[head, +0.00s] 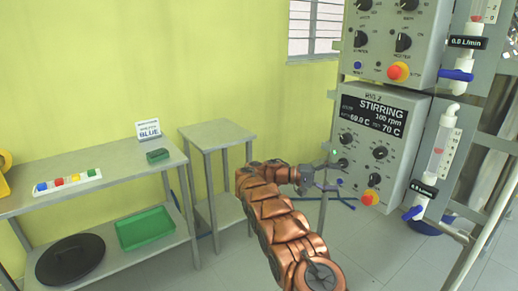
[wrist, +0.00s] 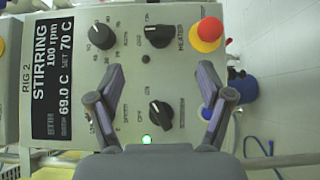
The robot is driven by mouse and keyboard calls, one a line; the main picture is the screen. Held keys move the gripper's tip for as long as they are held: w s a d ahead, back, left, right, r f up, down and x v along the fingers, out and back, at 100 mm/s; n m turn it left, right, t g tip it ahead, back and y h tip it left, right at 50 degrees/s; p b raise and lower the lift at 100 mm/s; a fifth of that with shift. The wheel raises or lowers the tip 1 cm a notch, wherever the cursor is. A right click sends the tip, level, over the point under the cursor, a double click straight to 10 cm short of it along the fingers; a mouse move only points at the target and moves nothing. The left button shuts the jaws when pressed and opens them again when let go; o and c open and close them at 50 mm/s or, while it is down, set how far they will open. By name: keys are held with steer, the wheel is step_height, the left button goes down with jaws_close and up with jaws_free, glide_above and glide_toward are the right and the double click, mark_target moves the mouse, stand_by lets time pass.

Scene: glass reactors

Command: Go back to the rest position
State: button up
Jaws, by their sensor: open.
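My gripper (head: 333,172) is at the end of my copper-coloured arm, in front of the lower control box (head: 392,112) marked RIG 2. In the wrist view my gripper (wrist: 162,90) is open and empty, its two purple-grey fingers apart. The box's knobs, red-yellow button (wrist: 207,32) and a lit green lamp (wrist: 147,140) show between and beyond the fingers. The display (wrist: 52,78) reads STIRRING, 100 rpm, with 69.0 C in the wrist view and a set value of 70 C. I cannot tell the exact gap between fingers and panel.
Flow meters (head: 440,145) flank the box.

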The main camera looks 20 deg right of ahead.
steer(key=s+a+r+n+t+y+p, duration=0.2)
steer(key=s+a+r+y, duration=0.1)
steer(key=s+r, duration=0.3)
steer(key=s+a+r+n+t+y+p, duration=0.1)
steer(key=s+a+r+n+y+p, duration=0.25)
steer(key=s, duration=0.55)
steer(key=s+a+t+y+p, duration=0.3)
steer(key=s+a+y, duration=0.6)
steer(key=s+a, duration=1.7)
steer(key=s+p, duration=0.2)
steer(key=s, duration=0.2)
steer(key=shift+a+f+t, duration=0.25)
steer(key=shift+a+t, duration=0.1)
steer(key=shift+t, duration=0.05)
steer(key=shift+y, duration=0.25)
